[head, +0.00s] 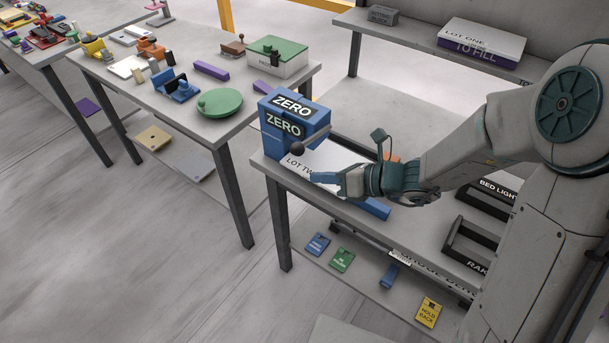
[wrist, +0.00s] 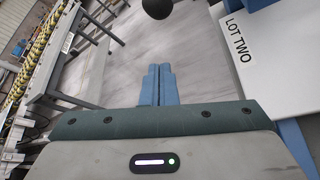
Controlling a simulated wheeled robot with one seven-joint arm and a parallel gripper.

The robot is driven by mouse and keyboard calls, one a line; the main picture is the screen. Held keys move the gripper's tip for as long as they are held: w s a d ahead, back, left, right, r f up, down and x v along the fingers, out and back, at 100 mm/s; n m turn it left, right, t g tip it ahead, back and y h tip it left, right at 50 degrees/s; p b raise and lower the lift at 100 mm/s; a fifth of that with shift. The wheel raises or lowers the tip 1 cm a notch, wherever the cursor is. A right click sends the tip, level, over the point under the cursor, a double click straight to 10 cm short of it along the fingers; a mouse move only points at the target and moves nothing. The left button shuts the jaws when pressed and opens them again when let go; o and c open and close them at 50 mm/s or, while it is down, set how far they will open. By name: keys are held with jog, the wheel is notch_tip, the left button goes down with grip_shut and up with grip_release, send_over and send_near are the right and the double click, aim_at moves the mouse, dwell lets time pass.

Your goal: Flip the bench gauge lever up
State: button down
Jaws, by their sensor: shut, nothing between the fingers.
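The bench gauge (head: 277,144) is a blue box with two black ZERO labels, at the left corner of the near bench in the head view. Its lever (head: 316,138) is a grey rod on the box's right side, slanting down and left to a black ball knob (head: 297,148). The ball also shows at the top edge of the wrist view (wrist: 157,8); the rod is out of that view. My gripper (head: 316,177) has its blue fingers together and empty, below and slightly right of the ball in the head view. The fingertips appear apart from it (wrist: 158,68).
A white LOT TWO box (head: 320,163) lies beside and behind my gripper, close to it in the wrist view. Black racks (head: 483,240) stand to the right. A second cluttered bench (head: 145,85) is at left. Open floor (head: 130,260) lies in front.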

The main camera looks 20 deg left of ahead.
jog(key=v, duration=0.4)
dwell(0.5)
jog(key=s+d+r+n+t+h, duration=0.1)
jog(key=s+d+r+n+h, duration=0.1)
jog(key=d+n, duration=0.6)
jog(key=s+d+r+n+t+h, duration=0.1)
jog(key=s+d+r+n+h, duration=0.2)
jog(key=s+d+n+h, duration=0.2)
jog(key=s+d+r+n+t+h, duration=0.1)
jog(key=s+d+n+h, duration=0.3)
jog(key=d+n, duration=0.7)
jog(key=d+r+h, duration=0.1)
jog(key=d+h, duration=0.1)
jog(key=shift+r+n+h, duration=0.2)
jog(key=shift+n+h, duration=0.1)
